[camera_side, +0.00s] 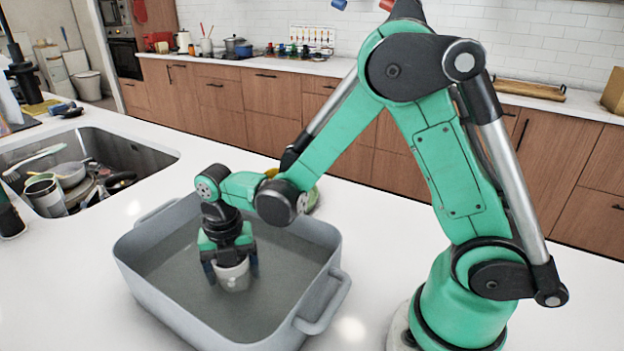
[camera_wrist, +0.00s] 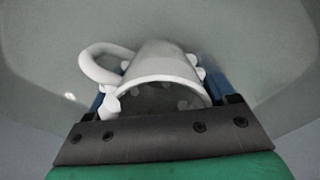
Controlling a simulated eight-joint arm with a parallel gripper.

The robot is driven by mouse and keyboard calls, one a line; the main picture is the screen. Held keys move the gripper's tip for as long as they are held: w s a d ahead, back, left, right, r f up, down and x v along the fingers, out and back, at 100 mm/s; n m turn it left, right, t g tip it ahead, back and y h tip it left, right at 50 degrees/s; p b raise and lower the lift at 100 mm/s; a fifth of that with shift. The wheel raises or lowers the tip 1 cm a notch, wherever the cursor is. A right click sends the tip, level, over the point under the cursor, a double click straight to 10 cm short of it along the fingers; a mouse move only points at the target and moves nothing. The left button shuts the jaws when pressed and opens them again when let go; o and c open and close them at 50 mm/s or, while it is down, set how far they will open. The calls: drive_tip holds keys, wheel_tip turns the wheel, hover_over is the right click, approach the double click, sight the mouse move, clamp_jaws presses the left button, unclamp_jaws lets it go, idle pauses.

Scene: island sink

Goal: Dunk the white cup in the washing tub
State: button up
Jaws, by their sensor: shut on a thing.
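The white cup (camera_side: 234,276) is between the fingers of my gripper (camera_side: 231,268), inside the grey washing tub (camera_side: 330,240). My gripper points down and is shut on the cup. In the wrist view the cup (camera_wrist: 162,68) shows its handle at the left and its open rim toward the camera, with the gripper (camera_wrist: 160,110) fingers on both sides. Greyish water seems to fill part of the tub. The cup's lower part is low in the tub; I cannot tell exactly how deep it sits in the water.
A sink (camera_side: 85,165) with dishes and pans is at the left of the white counter (camera_side: 150,190). The tub has handles on its sides and raised walls around my gripper. A yellow and green item (camera_side: 309,197) lies behind the tub, partly hidden by my arm.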

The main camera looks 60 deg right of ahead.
drive_tip(key=shift+r, duration=0.15)
wheel_tip(320, 180, up, 13)
idle(1.3)
idle(1.3)
